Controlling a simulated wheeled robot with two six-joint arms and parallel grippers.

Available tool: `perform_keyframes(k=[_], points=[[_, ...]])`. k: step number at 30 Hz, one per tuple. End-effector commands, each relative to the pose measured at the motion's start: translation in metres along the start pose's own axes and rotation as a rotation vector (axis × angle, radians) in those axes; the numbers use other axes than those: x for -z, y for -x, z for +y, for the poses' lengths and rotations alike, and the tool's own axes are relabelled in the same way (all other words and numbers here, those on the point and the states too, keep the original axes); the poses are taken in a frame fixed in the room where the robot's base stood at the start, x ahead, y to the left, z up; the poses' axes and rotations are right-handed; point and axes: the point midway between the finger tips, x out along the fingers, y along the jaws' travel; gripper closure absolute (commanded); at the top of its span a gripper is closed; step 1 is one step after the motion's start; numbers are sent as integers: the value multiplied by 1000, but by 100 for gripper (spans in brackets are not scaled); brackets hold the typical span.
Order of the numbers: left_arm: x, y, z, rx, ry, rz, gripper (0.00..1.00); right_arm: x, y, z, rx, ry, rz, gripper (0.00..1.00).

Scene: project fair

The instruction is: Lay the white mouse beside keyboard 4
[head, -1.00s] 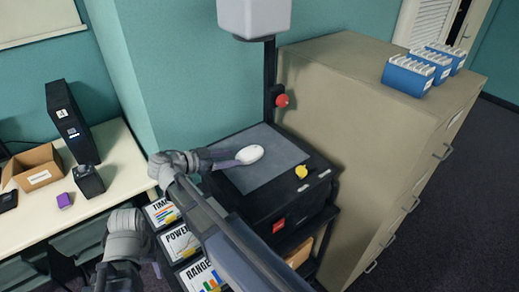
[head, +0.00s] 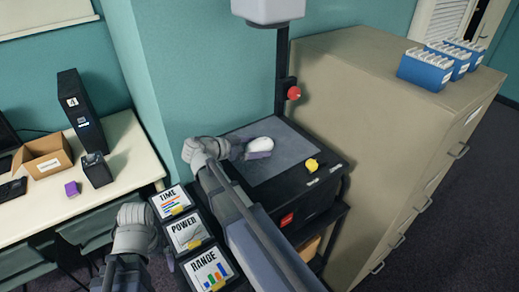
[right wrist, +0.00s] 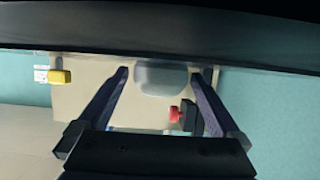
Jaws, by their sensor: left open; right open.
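The white mouse (head: 262,143) lies on the grey mat (head: 300,152) on top of a black stand. My right gripper (head: 256,152) is at the mouse in the head view. In the right wrist view its fingers (right wrist: 170,74) are open, one on each side of the mouse (right wrist: 160,77). I cannot tell whether they touch it. My left gripper (head: 168,259) hangs low beside the sign boards, small and partly hidden by its arm. A black keyboard (head: 12,189) is cut by the left edge on the cream desk; its number does not show. A black tower (head: 82,115) marked 4 stands behind it.
The desk (head: 125,175) also holds a cardboard box (head: 48,165), a purple block (head: 72,189) and a small dark object (head: 97,170). A yellow knob (head: 312,165) and a red knob (head: 294,93) are near the mat. A beige cabinet (head: 345,110) stands right.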

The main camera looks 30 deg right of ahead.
Motion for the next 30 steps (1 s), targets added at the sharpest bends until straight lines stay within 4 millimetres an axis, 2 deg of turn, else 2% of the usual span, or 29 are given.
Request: perform_keyframes(k=[6,27,30], points=[[0,0,0,0,0,0,0,0,-1,0,0,0,0,1],[0,0,0,0,0,0,0,0,-1,0,0,0,0,80],[0,0,0,0,0,0,0,0,-1,0,0,0,0,84]])
